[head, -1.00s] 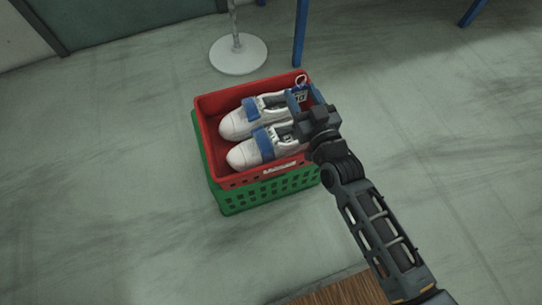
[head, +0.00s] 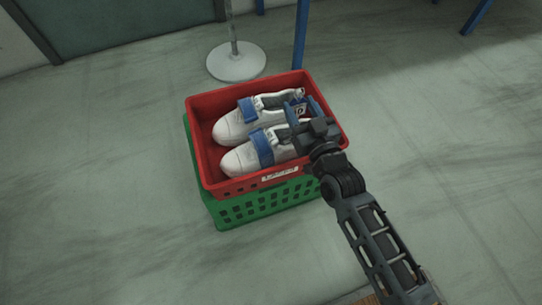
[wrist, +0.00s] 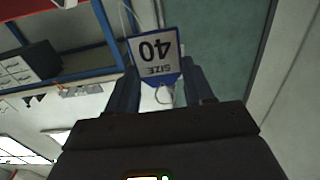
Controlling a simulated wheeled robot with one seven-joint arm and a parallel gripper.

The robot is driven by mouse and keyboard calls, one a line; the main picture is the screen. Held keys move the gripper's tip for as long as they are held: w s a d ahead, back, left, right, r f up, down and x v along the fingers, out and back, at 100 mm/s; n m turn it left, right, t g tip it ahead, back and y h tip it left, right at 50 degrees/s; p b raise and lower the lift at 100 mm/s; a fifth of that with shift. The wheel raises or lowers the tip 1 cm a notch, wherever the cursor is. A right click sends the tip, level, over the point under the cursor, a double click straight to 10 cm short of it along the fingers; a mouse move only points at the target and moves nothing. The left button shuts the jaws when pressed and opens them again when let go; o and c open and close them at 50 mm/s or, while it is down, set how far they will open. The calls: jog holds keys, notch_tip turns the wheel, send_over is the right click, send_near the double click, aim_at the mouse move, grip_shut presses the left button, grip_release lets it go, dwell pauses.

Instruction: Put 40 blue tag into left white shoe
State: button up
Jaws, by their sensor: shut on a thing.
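Two white shoes with blue straps lie side by side in a red crate (head: 222,185), toes to the left. The far shoe (head: 232,124) and the near shoe (head: 240,158) both have their heel ends by my gripper, which partly hides them. My gripper (head: 300,112) is over the heel end of the shoes, at the crate's right side. It is shut on the blue-edged white tag (wrist: 155,52), which reads SIZE 40 upside down in the wrist view. The tag also shows small in the head view (head: 299,108). Whether it touches a shoe cannot be told.
The red crate sits on a green crate (head: 265,203) on a grey floor. A post with a round white base (head: 236,62) and a blue leg (head: 300,35) stand behind the crates. The floor to the left and right is clear.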

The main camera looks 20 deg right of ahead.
jog(key=shift+f, duration=0.45)
jog(key=o, duration=1.1)
jog(key=shift+s+p, duration=0.85)
jog(key=shift+s, duration=3.05)
